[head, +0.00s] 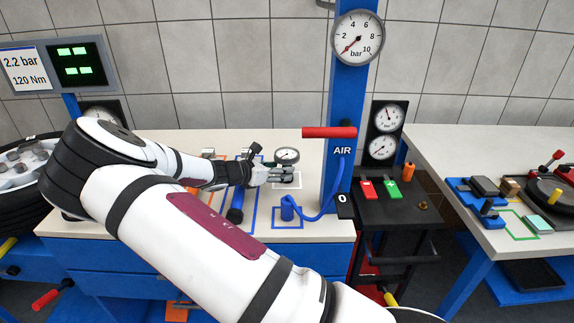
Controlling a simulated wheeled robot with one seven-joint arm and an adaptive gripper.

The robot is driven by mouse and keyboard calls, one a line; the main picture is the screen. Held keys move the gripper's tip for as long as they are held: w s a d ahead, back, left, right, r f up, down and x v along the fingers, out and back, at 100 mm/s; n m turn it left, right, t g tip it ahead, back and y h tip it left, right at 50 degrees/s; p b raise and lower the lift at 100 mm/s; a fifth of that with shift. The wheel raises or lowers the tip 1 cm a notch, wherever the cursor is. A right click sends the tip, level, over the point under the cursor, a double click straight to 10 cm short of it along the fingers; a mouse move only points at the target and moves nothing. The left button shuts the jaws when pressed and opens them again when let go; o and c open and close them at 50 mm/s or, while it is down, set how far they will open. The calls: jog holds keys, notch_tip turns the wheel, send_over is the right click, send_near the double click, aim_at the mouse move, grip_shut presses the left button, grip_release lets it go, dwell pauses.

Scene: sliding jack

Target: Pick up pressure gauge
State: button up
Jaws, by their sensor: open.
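The small pressure gauge (287,156) has a round white dial and stands on the light workbench (300,242), left of the blue post. My gripper (284,174) is right at the gauge, just below its dial in the head view, with its fingers reaching right. The gripper is open. The fingers overlap the lower part of the gauge, so I cannot tell whether they touch it. The gauge's base is partly hidden.
A blue post (352,105) carries a large bar dial (357,37) and a red handle (329,132). A dark tool (237,205) lies nearby. A second table (480,150) stands at right.

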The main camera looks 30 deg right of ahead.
jog(key=x, duration=0.4)
jog(key=shift+d, duration=0.1)
grip_shut()
jog(key=shift+r, duration=0.1)
